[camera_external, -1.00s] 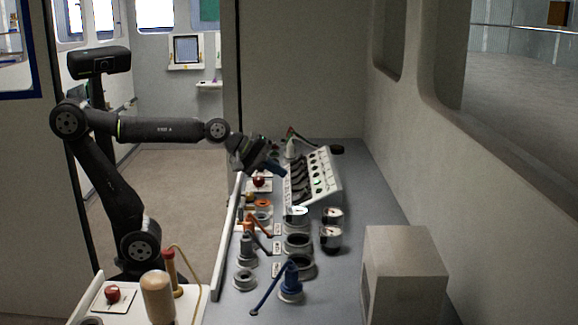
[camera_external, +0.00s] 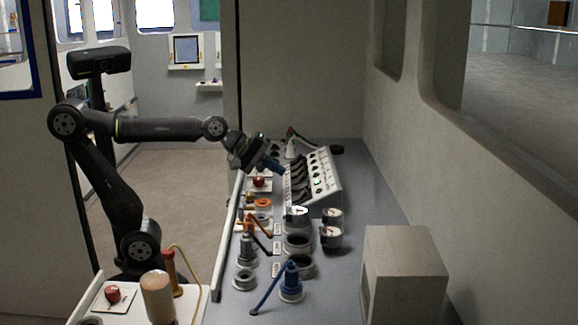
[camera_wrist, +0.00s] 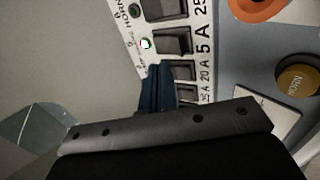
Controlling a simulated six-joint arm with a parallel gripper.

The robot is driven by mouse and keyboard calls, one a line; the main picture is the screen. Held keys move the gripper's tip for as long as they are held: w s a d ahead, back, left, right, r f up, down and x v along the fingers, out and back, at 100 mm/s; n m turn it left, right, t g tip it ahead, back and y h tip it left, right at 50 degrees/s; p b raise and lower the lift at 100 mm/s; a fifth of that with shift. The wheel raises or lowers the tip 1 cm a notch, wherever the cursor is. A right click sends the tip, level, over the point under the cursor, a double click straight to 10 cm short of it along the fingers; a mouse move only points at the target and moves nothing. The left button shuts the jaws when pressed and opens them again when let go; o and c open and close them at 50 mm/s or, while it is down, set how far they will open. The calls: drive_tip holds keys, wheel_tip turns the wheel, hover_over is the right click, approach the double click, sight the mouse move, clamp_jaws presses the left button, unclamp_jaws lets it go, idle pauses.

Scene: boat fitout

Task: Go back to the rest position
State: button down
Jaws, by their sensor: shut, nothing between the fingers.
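My gripper (camera_external: 277,168) is in the air above the grey counter, beside the upper left part of the switch panel (camera_external: 323,178). Its dark blue fingers (camera_wrist: 157,88) are together with nothing between them. In the wrist view they lie over the panel (camera_wrist: 203,27), next to black rocker switches and printed labels such as "5 A" and "20 A". A small green light (camera_wrist: 145,43) glows on the panel. I cannot tell whether the fingertips touch the panel.
The counter (camera_external: 365,200) carries a blue-handled valve (camera_external: 290,283), an orange-handled valve, round gauges (camera_external: 331,237) and a red button (camera_external: 258,182). A grey box (camera_external: 405,275) stands front right. The aisle floor is clear.

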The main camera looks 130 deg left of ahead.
drive_tip(key=w+a+r, duration=0.1)
drive_tip(key=w+a, duration=0.2)
drive_tip(key=s+d+r, duration=0.4)
drive_tip(key=r, duration=0.5)
drive_tip(key=shift+g+h, duration=0.4)
drive_tip(key=w+a+f, duration=0.1)
drive_tip(key=f, duration=0.2)
drive_tip(key=w+a+f, duration=0.1)
drive_tip(key=f, duration=0.2)
drive_tip(key=w+a+f, duration=0.2)
drive_tip(key=f, duration=0.2)
drive_tip(key=s+d+r+m+g+h, duration=0.1)
drive_tip(key=s+d+r+m, duration=0.9)
drive_tip(key=m, duration=0.8)
wheel_tip(320, 180, up, 3)
drive_tip(key=shift+s+d+r, duration=0.1)
drive_tip(key=shift+s+d, duration=0.25)
drive_tip(key=shift+s, duration=0.1)
